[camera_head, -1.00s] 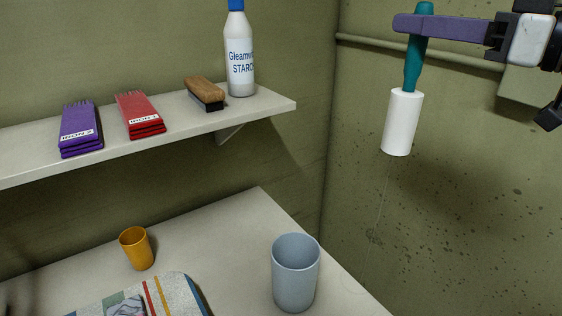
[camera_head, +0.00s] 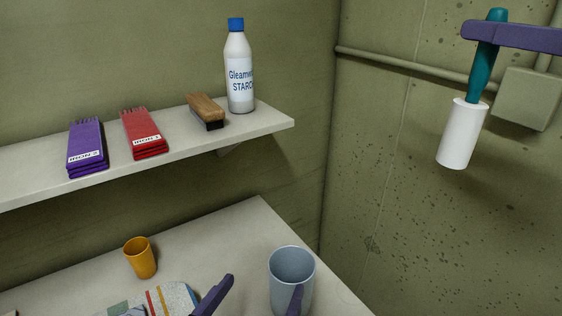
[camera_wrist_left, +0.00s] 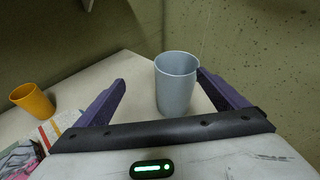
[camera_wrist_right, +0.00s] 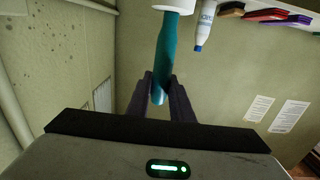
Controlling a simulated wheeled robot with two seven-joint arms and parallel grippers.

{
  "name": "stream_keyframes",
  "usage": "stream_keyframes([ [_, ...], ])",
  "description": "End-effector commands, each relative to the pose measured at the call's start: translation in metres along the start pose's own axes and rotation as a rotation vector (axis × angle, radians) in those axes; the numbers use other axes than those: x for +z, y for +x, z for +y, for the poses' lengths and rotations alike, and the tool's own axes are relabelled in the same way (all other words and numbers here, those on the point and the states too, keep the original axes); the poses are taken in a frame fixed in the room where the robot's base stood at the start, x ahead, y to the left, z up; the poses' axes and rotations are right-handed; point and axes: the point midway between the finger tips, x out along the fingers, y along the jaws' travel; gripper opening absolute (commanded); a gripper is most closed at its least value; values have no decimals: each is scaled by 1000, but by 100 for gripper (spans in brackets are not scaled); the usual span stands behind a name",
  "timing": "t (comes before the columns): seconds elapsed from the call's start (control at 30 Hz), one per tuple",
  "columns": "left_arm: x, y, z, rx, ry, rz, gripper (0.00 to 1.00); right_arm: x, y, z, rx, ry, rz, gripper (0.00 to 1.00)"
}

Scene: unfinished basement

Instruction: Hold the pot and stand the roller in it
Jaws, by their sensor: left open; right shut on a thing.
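The pot is a grey-blue cup (camera_head: 291,266) standing upright on the counter, near its right edge. My left gripper (camera_head: 254,292) is open, with one finger left of the pot and one in front of its right part. In the left wrist view the pot (camera_wrist_left: 176,84) shows between the open fingers, nearer the right one. The roller (camera_head: 462,133) has a white sleeve and a teal handle. My right gripper (camera_head: 487,36) is shut on the teal handle and holds the roller in the air, sleeve down and slightly tilted. The handle (camera_wrist_right: 165,60) also shows between the fingers in the right wrist view.
An orange cup (camera_head: 140,258) and a patterned ironing board (camera_head: 155,302) are on the counter (camera_head: 215,247) left of the pot. A shelf (camera_head: 268,119) above bears a starch bottle (camera_head: 240,77), a brush (camera_head: 206,111) and red (camera_head: 144,135) and purple (camera_head: 86,148) cloth stacks.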

Motion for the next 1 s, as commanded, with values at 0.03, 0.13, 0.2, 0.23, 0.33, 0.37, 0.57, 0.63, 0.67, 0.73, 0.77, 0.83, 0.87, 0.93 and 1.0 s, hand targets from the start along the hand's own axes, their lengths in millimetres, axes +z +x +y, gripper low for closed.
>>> stream_keyframes([
  [0.03, -4, -3, -7, -20, 58, 22, 93, -2, 0, 0, 0, 0, 1, 0],
  [0.13, -15, -7, -16, -49, 142, 57, 93, -3, 0, 0, 0, 0, 1, 0],
  [0.2, -19, -9, -18, -59, 171, 69, 93, -3, 0, 0, 0, 0, 1, 0],
  [0.23, -20, -9, -19, -61, 179, 71, 93, -3, 0, 0, 0, 0, 1, 0],
  [0.33, -21, -9, -19, -62, 184, 74, 93, -3, 0, 0, 0, 0, 1, 0],
  [0.37, -21, -9, -19, -62, 184, 74, 93, -3, 0, 0, 0, 0, 1, 0],
  [0.57, -20, -9, -19, -61, 181, 73, 93, 19, 27, -19, -28, 5, -15, 0],
  [0.63, -20, -9, -19, -61, 181, 73, 93, 36, 47, -36, -50, 7, -24, 0],
  [0.67, -20, -9, -19, -61, 180, 73, 93, 44, 56, -46, -62, 7, -28, 0],
  [0.73, -20, -9, -19, -61, 180, 73, 93, 63, 77, -72, -96, 6, -32, 0],
  [0.77, -20, -9, -19, -61, 180, 73, 93, 71, 85, -83, -111, 5, -33, 0],
  [0.83, -20, -9, -19, -61, 180, 72, 93, 88, 101, -112, -148, 3, -30, 0],
  [0.87, -20, -9, -19, -61, 179, 72, 93, 94, 106, -124, -164, 1, -29, 0],
  [0.93, -20, -9, -19, -61, 179, 72, 93, 107, 116, -151, -201, -1, -22, 0],
  [1.0, -20, -9, -19, -61, 179, 72, 93, 117, 122, -175, -234, -3, -14, 0],
])
